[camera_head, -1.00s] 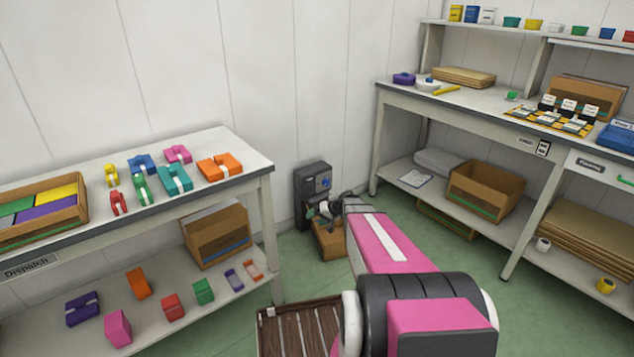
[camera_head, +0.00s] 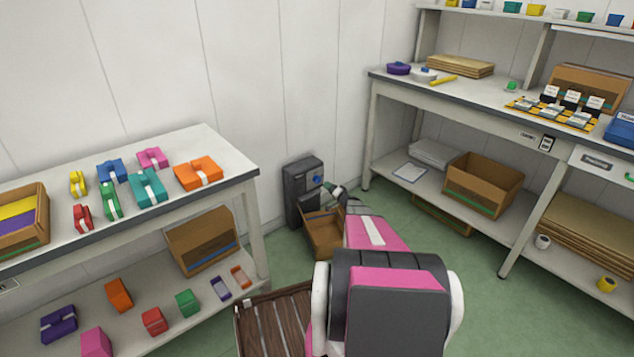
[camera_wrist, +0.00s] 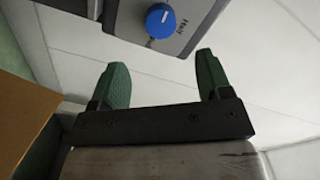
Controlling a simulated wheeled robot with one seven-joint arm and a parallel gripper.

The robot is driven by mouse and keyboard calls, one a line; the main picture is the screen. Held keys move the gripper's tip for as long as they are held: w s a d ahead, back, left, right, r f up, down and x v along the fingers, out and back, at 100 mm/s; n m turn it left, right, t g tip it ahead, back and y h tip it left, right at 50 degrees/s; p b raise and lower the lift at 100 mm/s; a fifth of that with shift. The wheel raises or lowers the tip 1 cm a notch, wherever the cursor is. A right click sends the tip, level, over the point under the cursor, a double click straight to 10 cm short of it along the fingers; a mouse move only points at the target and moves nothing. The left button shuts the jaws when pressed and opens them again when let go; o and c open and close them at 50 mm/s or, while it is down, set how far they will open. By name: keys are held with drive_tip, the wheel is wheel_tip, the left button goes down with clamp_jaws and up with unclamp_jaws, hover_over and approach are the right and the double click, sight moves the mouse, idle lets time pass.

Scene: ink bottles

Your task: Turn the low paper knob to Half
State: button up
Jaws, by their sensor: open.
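The paper knob is a round blue knob (camera_wrist: 160,21) with a white pointer line, set on a grey panel (camera_wrist: 183,45) at the top of the wrist view. In the head view the blue knob (camera_head: 317,179) shows on the front of a dark grey machine (camera_head: 298,190) on the floor by the wall. My gripper (camera_wrist: 160,75) has two green fingers, spread apart and empty. The knob lies beyond the fingertips, between their lines, and apart from them. In the head view my gripper (camera_head: 333,190) is close beside the machine's front.
An open cardboard box (camera_head: 325,236) stands on the floor below the machine, and its side fills the left of the wrist view. The dispatch bench (camera_head: 225,165) is at left, the other workbench (camera_head: 475,105) at right.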

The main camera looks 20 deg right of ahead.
sight(318, 180)
drive_tip(key=x, duration=0.9)
drive_tip(key=shift+w+a, duration=0.15)
drive_tip(key=shift+w, duration=0.2)
drive_tip(key=c, duration=0.9)
